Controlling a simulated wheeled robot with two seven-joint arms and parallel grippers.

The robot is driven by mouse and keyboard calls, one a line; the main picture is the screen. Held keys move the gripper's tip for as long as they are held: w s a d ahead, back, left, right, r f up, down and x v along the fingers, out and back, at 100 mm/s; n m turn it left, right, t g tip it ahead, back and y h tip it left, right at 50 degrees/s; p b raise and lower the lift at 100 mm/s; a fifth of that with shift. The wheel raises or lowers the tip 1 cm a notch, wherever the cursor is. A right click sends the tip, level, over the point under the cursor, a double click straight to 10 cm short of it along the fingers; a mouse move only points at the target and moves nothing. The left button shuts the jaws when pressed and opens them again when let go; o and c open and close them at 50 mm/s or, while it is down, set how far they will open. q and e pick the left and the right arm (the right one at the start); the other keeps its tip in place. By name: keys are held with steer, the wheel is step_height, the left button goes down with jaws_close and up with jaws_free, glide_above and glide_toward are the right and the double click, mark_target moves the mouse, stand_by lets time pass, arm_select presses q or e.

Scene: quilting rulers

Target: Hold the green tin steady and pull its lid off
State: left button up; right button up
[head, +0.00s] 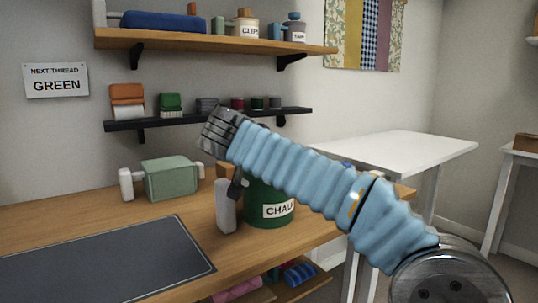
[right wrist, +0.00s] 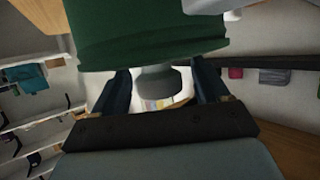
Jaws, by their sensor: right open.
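The green tin (head: 262,208) with a CHALK label stands upright on the wooden bench, its top hidden behind my blue-sleeved right arm in the head view. In the right wrist view the tin (right wrist: 140,35) fills the top of the picture. A grey knob (right wrist: 157,82) sticks out from its lid end. My right gripper (right wrist: 164,70) is open, with one finger on each side of the knob and gaps showing on both sides. My left gripper is not in view.
A pale grey upright piece (head: 227,206) is beside the tin's left side; I cannot tell what it is. A green box-like machine (head: 171,179) stands further left. A dark mat (head: 110,262) lies in front. Wall shelves (head: 210,121) hang behind.

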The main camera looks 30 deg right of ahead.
steer(key=c, duration=0.9)
steer(key=o, duration=1)
steer(key=shift+c, duration=0.2)
